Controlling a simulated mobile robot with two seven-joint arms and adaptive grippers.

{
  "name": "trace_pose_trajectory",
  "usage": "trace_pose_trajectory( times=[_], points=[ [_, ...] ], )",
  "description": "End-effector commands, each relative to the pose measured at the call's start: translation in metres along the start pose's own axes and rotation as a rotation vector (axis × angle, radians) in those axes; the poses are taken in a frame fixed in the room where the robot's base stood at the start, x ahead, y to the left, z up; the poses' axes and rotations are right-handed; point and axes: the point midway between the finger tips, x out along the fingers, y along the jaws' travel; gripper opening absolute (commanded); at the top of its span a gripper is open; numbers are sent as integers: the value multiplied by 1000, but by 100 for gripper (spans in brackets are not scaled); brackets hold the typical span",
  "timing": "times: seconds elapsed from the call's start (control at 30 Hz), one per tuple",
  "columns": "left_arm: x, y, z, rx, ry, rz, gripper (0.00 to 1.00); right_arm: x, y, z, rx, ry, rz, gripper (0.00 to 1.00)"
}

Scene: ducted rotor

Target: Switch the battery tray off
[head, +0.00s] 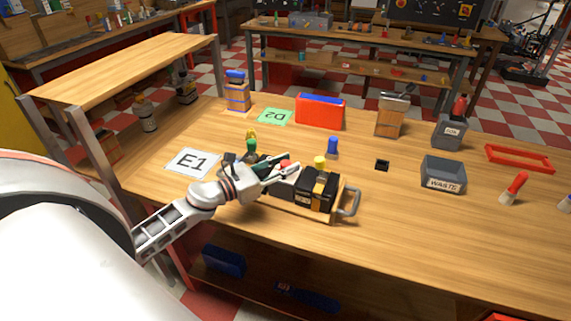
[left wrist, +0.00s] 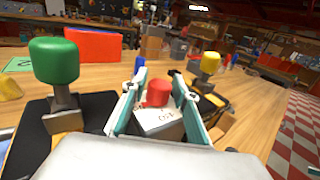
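The battery tray (head: 350,205) is a wooden tray with a grey handle, on the bench in the head view. It carries a black block (head: 316,188) with a yellow knob (head: 320,161), a pale block with a red knob (left wrist: 158,92), and a dark block with a green knob (left wrist: 54,60). The yellow knob also shows in the left wrist view (left wrist: 210,62). My left gripper (head: 289,170) is open over the pale block, its fingers on either side of the red knob, with no clear contact. Its arm hides part of the tray. My right gripper is not in view.
A blue-topped piece (head: 332,147) stands behind the tray. A red bin (head: 320,111), a green D2 card (head: 273,117) and a white E1 card (head: 191,162) lie around. The grey WASTE bin (head: 443,174) stands right. The front right of the bench is clear.

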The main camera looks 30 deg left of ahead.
Motion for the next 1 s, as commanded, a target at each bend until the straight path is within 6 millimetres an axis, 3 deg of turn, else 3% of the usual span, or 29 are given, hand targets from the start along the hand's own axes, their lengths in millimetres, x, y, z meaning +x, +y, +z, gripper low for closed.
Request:
trace_pose_trajectory(
  times=[0.03, 0.1, 0.43, 0.67, 1.0],
  points=[
    [0, 0, 0, 0, 0, 0, 11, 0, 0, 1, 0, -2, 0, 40],
    [0, 0, 0, 0, 0, 0, 1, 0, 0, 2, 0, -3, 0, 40],
    [0, -1, 2, -2, -2, 29, 1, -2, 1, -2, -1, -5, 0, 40],
    [0, -2, 4, -5, -1, 147, 1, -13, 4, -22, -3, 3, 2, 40],
    [1, -3, 3, -10, -1, 454, 1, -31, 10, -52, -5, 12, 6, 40]
  ],
)
